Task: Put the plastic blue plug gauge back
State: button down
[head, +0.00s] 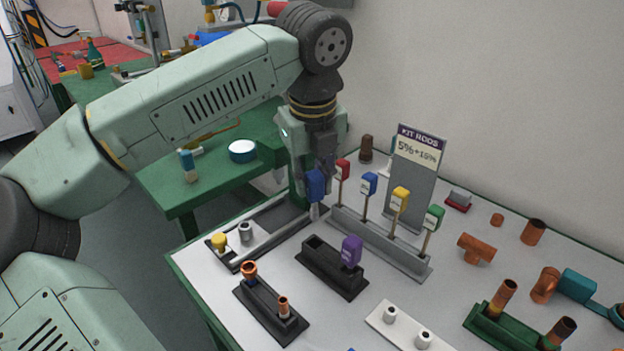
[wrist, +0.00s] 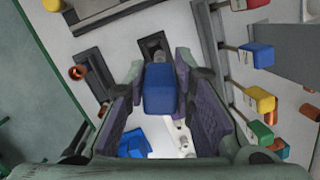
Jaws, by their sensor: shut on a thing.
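My gripper (head: 318,185) is shut on a blue plug gauge (head: 316,184), with its pin pointing down. In the wrist view the blue gauge (wrist: 160,90) sits between both fingers (wrist: 160,95). It is held near the far end of the grey rack, between the rack and the dark tray. A black block (head: 332,270) stands nearer the camera, with an open slot at its left end and a purple gauge (head: 351,250) at its right end. In the wrist view the block (wrist: 152,43) shows just beyond the held gauge; the purple gauge is hidden there.
A dark tray (head: 262,250) is at left, and a black base (head: 270,312) with copper fittings in front. A sign (head: 413,180) stands behind. Copper fittings lie at right.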

aim_at(313, 217)
jog(key=shift+w+d+m+g+p, duration=0.1)
jog(key=shift+w+m+g+p, duration=0.2)
jog(key=shift+w+g+p, duration=0.5)
jog(key=shift+s, duration=0.2)
jog(key=shift+f+b, duration=0.1)
jog(key=shift+b, duration=0.35)
jog(key=shift+f+b, duration=1.7)
jog(key=shift+f, duration=0.45)
jog(key=shift+f+b, duration=0.25)
jog(key=shift+b, duration=0.15)
jog(key=shift+f+b, duration=1.95)
jog(key=shift+f, duration=0.55)
jog(key=c, duration=1.3)
grip_release()
jog(key=shift+r, duration=0.1)
